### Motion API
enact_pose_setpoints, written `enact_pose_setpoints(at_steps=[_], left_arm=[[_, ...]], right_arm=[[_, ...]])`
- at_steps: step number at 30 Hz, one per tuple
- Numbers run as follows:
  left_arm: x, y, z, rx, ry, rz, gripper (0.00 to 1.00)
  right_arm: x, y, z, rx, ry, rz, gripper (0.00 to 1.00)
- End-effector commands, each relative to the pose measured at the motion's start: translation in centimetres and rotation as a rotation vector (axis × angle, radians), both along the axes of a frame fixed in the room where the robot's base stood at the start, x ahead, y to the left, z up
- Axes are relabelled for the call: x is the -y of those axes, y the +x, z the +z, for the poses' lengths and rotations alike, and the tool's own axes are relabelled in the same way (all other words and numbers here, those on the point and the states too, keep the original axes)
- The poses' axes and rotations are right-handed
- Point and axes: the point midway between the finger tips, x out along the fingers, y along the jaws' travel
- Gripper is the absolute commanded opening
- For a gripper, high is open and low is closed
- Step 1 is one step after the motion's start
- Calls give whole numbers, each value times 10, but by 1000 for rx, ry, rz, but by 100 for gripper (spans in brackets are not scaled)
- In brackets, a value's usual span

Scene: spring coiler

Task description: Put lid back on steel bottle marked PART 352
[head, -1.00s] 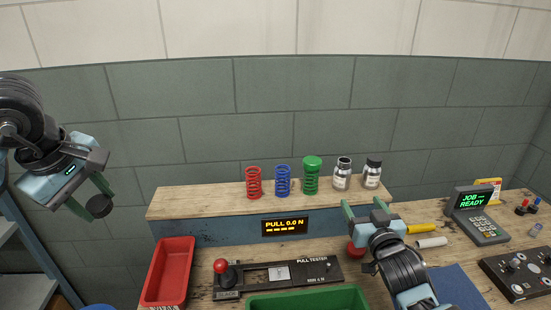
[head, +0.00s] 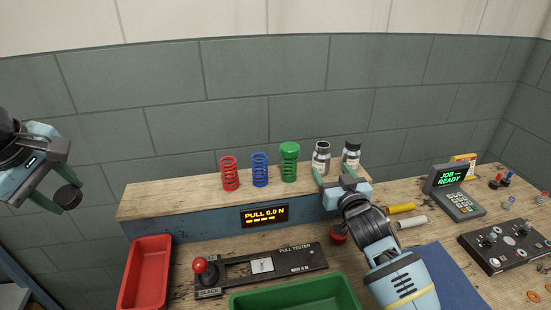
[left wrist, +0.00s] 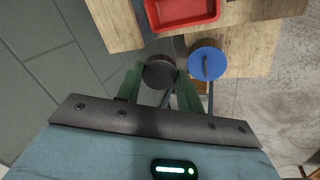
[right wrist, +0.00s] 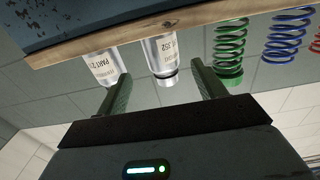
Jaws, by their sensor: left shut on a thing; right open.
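The steel bottle marked 352 (right wrist: 165,58) stands on the wooden shelf; in the head view it is the left bottle (head: 321,160), with an open mouth. My right gripper (head: 335,175) is open and empty in front of the bottles. In the right wrist view its fingers (right wrist: 160,88) lie to either side of bottle 352, and I see no contact. My left gripper (head: 54,198) is shut on a round black lid (head: 69,196), far left of the shelf. The lid also shows in the left wrist view (left wrist: 160,73).
A second steel bottle (head: 351,155) with a dark top stands close to the right of bottle 352. Green (head: 289,163), blue (head: 260,170) and red (head: 229,174) springs stand to the left. The shelf's left end (head: 150,200) is clear. The pull tester (head: 295,262) lies below.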

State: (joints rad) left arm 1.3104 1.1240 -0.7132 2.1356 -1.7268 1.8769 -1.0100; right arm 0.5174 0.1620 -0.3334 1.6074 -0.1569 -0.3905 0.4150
Motion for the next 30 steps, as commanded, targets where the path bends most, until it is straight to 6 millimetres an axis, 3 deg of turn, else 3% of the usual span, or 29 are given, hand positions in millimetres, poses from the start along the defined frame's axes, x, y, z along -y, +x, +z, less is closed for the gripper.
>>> enact_pose_setpoints(at_steps=[3, 9, 23, 30], left_arm=[[0, 2, -8, -15, 0, 0, 16], [0, 7, -33, -57, 0, 0, 16], [0, 8, -36, -61, 0, 0, 16], [0, 13, -72, -118, 0, 0, 16]], right_arm=[[-4, 19, -2, -3, -1, 0, 69], [-7, 33, -7, -8, -1, 0, 69], [-8, 38, -1, -2, 0, 0, 69], [-15, 59, -8, -9, 0, 1, 69]])
